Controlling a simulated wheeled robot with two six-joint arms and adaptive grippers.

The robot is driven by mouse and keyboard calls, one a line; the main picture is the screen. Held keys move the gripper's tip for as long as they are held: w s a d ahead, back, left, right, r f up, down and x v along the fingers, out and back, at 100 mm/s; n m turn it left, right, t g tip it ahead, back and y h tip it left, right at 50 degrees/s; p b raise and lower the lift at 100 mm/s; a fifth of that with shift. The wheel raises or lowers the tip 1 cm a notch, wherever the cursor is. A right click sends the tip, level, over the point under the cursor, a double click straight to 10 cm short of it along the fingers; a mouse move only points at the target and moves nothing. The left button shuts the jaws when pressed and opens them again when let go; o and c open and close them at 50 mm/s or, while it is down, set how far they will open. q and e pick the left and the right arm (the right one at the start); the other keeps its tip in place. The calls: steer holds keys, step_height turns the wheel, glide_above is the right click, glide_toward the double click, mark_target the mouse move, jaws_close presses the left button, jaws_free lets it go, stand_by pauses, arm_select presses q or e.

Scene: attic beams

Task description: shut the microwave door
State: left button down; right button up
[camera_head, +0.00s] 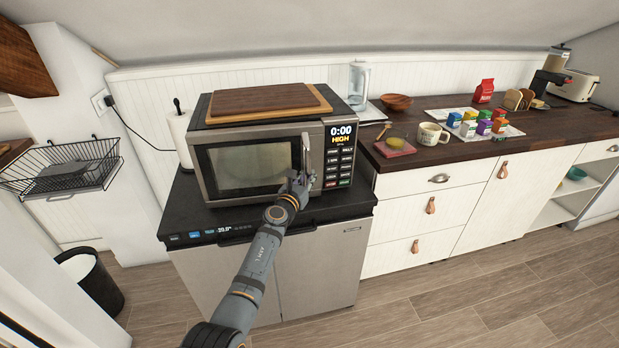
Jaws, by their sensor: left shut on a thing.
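The microwave (205,130) stands on a black-topped cabinet, its front facing me. Its door (245,167), with a dark window in a steel frame, lies about flush with the control panel (339,155); I cannot tell whether a thin gap is left. The upright door handle (306,150) is at the door's right side. My left gripper (299,181) is shut on the lower part of the handle and hides that part. My right gripper is out of view.
Wooden boards (262,101) lie on top of the microwave. A paper towel roll (180,138) stands close at its left. The floor in front is clear.

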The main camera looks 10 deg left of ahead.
arm_select(q)
steer(key=c, duration=1.3)
jaws_free()
steer(key=shift+a, duration=0.3)
steer(key=shift+d, duration=0.1)
steer(key=shift+s+f, duration=0.1)
steer(key=shift+s, duration=0.45)
steer(key=v, duration=1.1)
steer(key=shift+f, duration=0.1)
